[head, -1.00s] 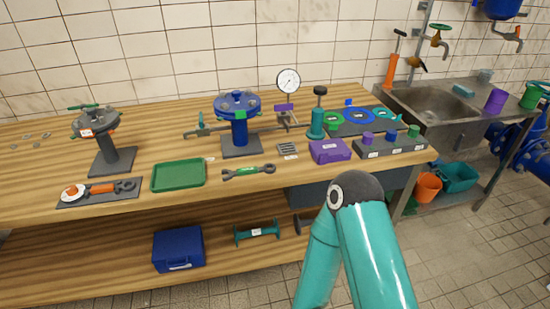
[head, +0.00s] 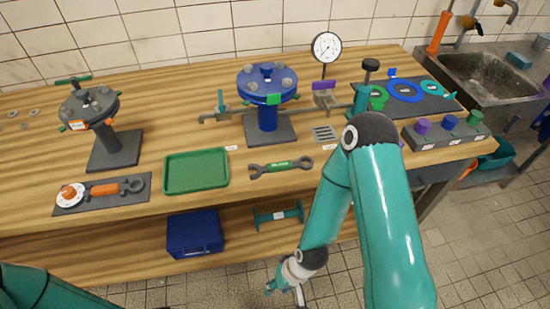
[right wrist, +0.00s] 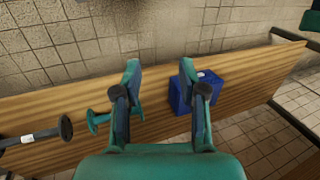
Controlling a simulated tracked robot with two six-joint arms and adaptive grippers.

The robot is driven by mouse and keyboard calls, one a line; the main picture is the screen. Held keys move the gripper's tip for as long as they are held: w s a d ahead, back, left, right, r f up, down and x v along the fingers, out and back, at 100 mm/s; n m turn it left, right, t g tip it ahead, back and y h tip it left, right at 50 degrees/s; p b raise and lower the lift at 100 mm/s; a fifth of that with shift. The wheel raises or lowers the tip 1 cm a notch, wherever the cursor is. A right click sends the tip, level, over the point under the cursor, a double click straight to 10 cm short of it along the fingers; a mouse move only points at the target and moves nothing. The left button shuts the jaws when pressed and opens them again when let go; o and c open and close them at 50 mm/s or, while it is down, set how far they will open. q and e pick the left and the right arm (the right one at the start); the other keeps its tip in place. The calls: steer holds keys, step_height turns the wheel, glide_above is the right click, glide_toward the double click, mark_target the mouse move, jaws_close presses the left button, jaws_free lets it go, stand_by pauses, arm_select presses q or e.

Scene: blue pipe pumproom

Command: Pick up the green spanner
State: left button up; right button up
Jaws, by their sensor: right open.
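The green spanner (head: 281,166) lies flat on the wooden bench, right of the green tray (head: 196,171). My right gripper (head: 285,285) hangs low in front of the bench, below and apart from the spanner. In the right wrist view its two fingers (right wrist: 157,85) are spread and empty, above the lower shelf. The spanner is not in the right wrist view. Part of my left arm shows at the lower left of the head view; its gripper is out of frame.
A blue flanged pipe stand (head: 267,119) rises behind the spanner, and a grey grate (head: 325,133) lies to its right. On the lower shelf are a blue case (head: 194,234), also in the right wrist view (right wrist: 196,92), and a teal spool piece (head: 278,215). Bench around the spanner is mostly clear.

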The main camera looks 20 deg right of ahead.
steer(key=shift+w+a, duration=0.15)
steer(key=shift+w, duration=0.05)
